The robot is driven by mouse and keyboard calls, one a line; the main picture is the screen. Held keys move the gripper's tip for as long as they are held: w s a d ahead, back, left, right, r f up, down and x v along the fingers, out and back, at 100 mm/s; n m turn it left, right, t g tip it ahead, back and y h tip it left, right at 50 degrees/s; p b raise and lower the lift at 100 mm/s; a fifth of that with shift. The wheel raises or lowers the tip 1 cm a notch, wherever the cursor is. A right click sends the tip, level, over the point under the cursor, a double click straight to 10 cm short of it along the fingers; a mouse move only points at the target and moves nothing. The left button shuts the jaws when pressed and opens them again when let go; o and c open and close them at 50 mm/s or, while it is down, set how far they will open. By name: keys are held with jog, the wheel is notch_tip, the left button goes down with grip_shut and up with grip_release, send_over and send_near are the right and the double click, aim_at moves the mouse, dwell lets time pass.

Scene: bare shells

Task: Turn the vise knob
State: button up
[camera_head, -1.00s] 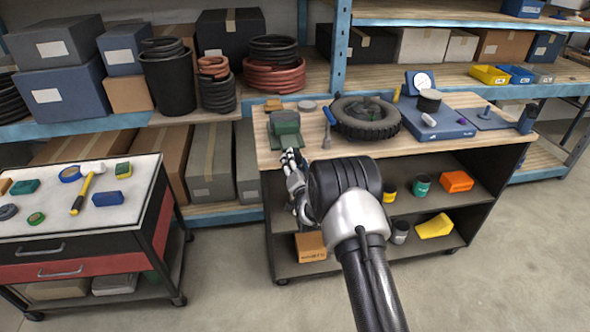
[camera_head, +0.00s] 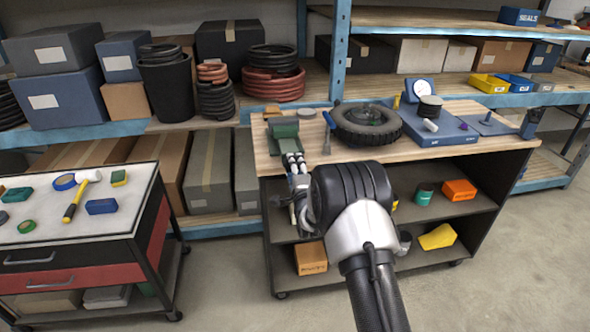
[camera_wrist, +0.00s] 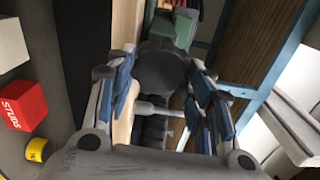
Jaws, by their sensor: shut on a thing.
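The green vise (camera_head: 284,127) stands at the front left of the wooden workbench (camera_head: 262,150). It also shows at the top of the wrist view (camera_wrist: 178,22). A dark round knob (camera_wrist: 160,70) lies in front of it in the wrist view. My gripper (camera_head: 294,159) is just below the vise at the bench's front edge. In the wrist view its blue-padded fingers (camera_wrist: 161,76) stand on both sides of the knob and are shut on it. The fingers cover the knob's sides, and the knob cannot be made out in the head view.
A tyre (camera_head: 366,122), a blue-handled tool (camera_head: 328,122) and a dial gauge (camera_head: 419,88) are on the bench to the right of the vise.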

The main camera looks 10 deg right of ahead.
jog(key=shift+m, duration=0.6)
jog(key=o, duration=1.1)
jog(key=shift+s, duration=0.1)
jog(key=s, duration=1.1)
jog(key=shift+s, duration=0.4)
